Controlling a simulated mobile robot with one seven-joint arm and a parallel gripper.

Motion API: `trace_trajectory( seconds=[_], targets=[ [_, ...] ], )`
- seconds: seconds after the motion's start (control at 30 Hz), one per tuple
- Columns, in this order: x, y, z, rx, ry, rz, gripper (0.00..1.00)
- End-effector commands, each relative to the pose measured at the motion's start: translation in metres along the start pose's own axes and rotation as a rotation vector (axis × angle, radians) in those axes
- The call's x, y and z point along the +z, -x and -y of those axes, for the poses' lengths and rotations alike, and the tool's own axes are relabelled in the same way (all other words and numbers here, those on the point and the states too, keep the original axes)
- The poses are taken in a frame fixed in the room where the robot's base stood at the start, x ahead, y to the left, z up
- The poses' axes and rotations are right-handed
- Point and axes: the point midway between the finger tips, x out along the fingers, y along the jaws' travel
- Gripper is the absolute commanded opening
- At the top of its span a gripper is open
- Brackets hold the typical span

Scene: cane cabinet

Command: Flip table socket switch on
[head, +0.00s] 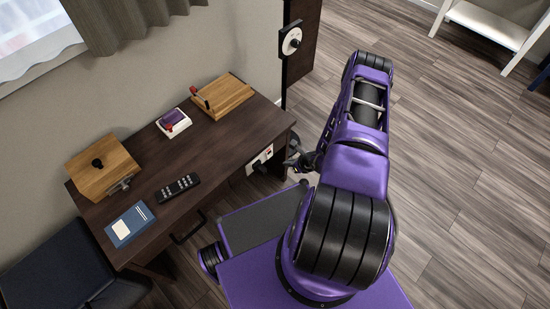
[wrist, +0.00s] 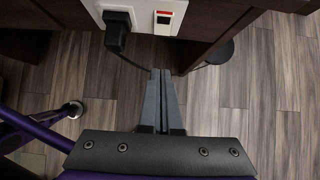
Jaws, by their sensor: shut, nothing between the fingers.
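The table socket (head: 259,159) is a white plate on the side of the dark table, with a black plug in it. In the wrist view the socket plate (wrist: 143,12) is at the top, with the black plug (wrist: 117,28) at its left. The switch (wrist: 164,17), red above and black below, is at its right. My gripper (wrist: 160,72) is shut and empty, its tips below the plate in the picture and apart from it. In the head view my gripper (head: 296,160) is beside the table's right end, close to the socket, partly hidden by my arm.
A black cord (wrist: 136,66) hangs from the plug. A black chair (head: 62,272) stands at lower left.

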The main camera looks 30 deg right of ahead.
Motion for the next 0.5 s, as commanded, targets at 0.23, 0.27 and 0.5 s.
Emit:
trace_trajectory(
  seconds=[0.23,0.27,0.5],
  targets=[
    [-0.002,-0.054,-0.001,0.0,-0.002,0.0,0.0],
    [-0.002,-0.06,-0.001,-0.001,-0.002,0.001,0.0],
    [0.023,-0.081,0.0,-0.001,0.0,0.001,0.0]
  ],
)
